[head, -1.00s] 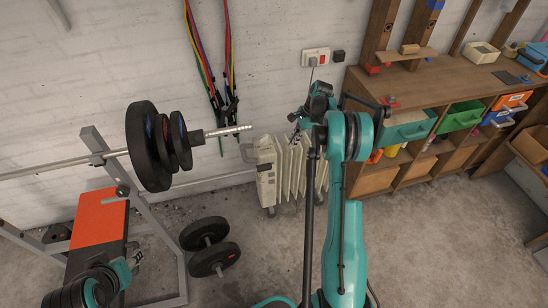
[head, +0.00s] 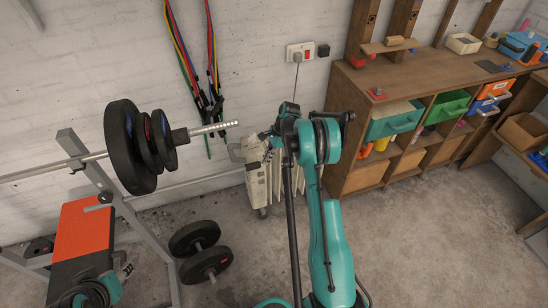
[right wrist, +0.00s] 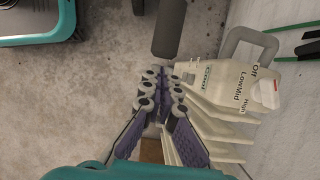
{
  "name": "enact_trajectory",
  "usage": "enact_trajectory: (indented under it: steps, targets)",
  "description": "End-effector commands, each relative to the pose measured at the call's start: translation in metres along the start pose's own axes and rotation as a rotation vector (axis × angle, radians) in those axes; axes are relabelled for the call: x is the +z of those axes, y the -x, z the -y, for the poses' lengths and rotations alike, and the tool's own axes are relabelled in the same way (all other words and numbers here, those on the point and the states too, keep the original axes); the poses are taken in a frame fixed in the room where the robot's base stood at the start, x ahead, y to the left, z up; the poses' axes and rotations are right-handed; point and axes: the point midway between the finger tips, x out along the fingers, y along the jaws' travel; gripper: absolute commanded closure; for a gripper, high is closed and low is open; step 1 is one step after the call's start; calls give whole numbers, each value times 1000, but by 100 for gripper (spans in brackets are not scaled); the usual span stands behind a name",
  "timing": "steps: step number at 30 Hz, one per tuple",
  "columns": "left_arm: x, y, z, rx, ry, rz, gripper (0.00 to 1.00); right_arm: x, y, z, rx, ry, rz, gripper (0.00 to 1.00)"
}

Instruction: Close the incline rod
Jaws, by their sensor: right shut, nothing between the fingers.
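The weight bench with its orange pad (head: 82,229) stands at the lower left of the head view. Its grey metal frame (head: 104,182) rises behind the pad. I cannot make out a separate incline rod on it. My right gripper (head: 268,138) is beside the heater, well to the right of the bench. In the right wrist view its fingers (right wrist: 162,84) are together, with nothing between them, close to the heater's white body. My left gripper (head: 124,268) is small and partly cut off, near the bench pad's lower right; its fingers are not clear.
A barbell with black plates (head: 126,148) rests across the bench frame. A dumbbell (head: 206,264) lies on the floor. The white heater (head: 257,180) stands by the wall. A wooden workbench with bins (head: 362,181) is at the right. The floor at lower right is clear.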

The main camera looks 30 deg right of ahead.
Motion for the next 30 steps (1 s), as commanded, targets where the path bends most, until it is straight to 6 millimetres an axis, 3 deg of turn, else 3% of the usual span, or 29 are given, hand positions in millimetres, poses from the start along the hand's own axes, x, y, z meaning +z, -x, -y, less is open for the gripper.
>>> enact_trajectory:
  steps: [16,30]
  targets:
    - [1,-2,0,0,0,0,57,14,-5,0,1,3,0,100]
    - [4,-6,0,0,0,0,57,128,-50,0,1,4,1,100]
